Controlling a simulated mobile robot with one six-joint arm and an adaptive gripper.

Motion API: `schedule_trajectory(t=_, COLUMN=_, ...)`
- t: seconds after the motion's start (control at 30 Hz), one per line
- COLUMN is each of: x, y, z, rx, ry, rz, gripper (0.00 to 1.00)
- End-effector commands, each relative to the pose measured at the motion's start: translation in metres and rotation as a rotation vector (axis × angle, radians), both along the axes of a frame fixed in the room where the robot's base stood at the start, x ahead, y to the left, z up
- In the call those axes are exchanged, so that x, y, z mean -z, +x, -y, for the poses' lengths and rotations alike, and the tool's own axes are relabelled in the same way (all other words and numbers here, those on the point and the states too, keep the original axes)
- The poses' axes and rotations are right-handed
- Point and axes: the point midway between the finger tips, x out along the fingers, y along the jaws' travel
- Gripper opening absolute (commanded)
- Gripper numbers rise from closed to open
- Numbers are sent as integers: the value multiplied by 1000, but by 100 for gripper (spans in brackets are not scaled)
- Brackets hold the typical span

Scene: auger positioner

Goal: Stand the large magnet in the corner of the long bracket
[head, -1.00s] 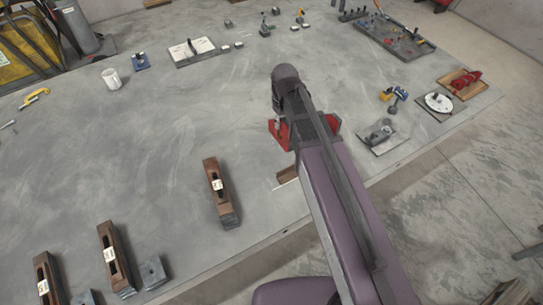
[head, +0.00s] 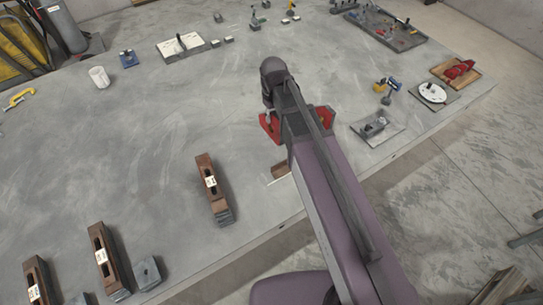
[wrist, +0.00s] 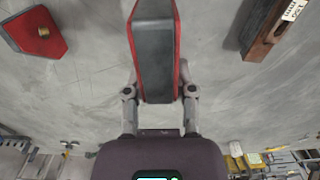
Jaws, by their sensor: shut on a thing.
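The large magnet, a dark block with red edges (wrist: 157,55), is between the two fingers of my gripper (wrist: 160,95) in the wrist view. My gripper is shut on it. In the head view my own arm hides the fingers, and red parts (head: 268,126) show beside it. In the head view several labelled brown pieces, one nearest the middle (head: 213,190), lie left of my arm.
The grey table (head: 130,165) is mostly clear at centre left. A white mug (head: 99,77) stands at the upper left. A metal vise-like plate (head: 377,128), a white disc (head: 432,92) and a red tool tray (head: 455,73) are along the right edge.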

Motion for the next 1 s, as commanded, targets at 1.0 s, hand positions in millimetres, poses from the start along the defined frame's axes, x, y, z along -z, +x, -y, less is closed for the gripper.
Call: schedule_trajectory(t=1.0, x=69, y=37, z=-4, rx=27, ry=0, rz=0, gripper=0)
